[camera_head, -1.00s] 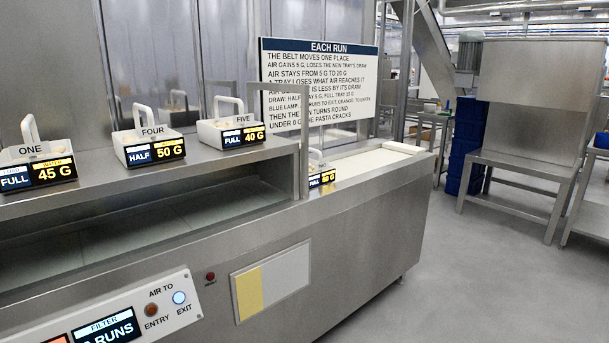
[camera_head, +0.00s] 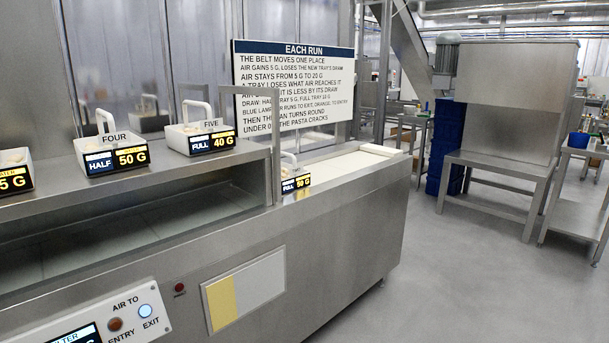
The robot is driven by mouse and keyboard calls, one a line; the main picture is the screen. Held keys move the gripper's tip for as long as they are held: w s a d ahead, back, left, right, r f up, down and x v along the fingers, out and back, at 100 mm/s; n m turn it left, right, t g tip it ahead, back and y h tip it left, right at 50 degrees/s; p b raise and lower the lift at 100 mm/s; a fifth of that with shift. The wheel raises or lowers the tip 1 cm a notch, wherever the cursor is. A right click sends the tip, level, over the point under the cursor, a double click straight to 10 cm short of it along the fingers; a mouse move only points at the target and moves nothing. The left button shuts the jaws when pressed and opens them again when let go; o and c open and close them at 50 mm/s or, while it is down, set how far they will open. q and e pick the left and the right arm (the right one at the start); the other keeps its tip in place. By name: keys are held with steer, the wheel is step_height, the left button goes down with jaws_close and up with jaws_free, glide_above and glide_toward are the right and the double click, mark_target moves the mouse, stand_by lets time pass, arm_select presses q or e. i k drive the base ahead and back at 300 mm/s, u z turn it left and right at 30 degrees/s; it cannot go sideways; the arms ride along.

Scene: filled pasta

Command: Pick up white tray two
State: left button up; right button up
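No tray marked TWO can be read in the head view. A white tray (camera_head: 289,172) with a handle sits low on the belt at the machine's open end, partly behind a metal post. White tray FOUR (camera_head: 110,144), labelled HALF 50 G, and white tray FIVE (camera_head: 194,130), labelled FULL 40 G, stand upright on the upper steel ledge. Another white tray (camera_head: 14,166) is cut off at the left edge. Neither of my grippers is in view.
The steel machine (camera_head: 330,241) fills the left and middle. A rules sign (camera_head: 293,92) stands behind it. A control panel (camera_head: 112,318) is at the lower left. A steel table (camera_head: 497,160) and blue crates (camera_head: 444,150) stand at the right back. The grey floor (camera_head: 460,275) at right is clear.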

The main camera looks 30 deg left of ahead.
mark_target(294, 178)
steer(key=i, duration=2.55)
steer(key=u, duration=1.35)
